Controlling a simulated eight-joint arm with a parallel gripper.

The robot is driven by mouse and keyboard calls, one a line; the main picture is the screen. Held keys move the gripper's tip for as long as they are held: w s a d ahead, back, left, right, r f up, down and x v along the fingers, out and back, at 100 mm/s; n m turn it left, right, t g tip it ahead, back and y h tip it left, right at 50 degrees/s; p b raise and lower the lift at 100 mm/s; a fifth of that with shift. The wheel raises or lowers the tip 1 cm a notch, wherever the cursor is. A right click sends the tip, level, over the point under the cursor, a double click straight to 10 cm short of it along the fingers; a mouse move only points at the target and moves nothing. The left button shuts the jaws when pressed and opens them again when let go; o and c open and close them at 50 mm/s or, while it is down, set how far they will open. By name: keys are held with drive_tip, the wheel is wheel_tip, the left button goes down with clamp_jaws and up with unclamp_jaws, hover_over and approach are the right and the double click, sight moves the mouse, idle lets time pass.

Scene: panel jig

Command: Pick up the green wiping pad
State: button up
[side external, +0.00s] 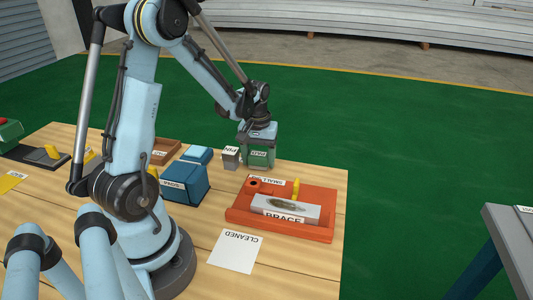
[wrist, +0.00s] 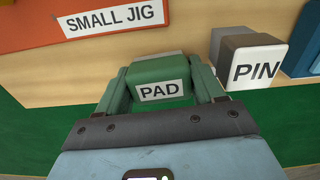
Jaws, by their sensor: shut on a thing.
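The green wiping pad (wrist: 160,70) has a white label reading PAD and sits between the two green fingers of my gripper (wrist: 160,88) in the wrist view. My gripper is shut on the pad, with a finger on each side. In the side external view the gripper (side external: 257,157) is at the far edge of the wooden table, and the pad's label (side external: 258,154) shows between the fingers. I cannot tell whether the pad touches the table.
A grey PIN block (side external: 231,157) stands close beside my gripper. A blue box (side external: 184,183) is nearby. The orange jig tray (side external: 236,216) holds a BRACE part (side external: 285,208) and a yellow pin (side external: 295,188). A white CLEANED card (side external: 235,251) lies at the front on bare table.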

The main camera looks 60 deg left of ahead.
sight(259, 154)
drive_tip(key=r, duration=0.4)
drive_tip(key=shift+d, duration=0.2)
drive_tip(key=d+r, duration=0.6)
drive_tip(key=d, duration=0.5)
drive_tip(key=shift+s+d+r, duration=0.15)
drive_tip(key=shift+r, duration=0.15)
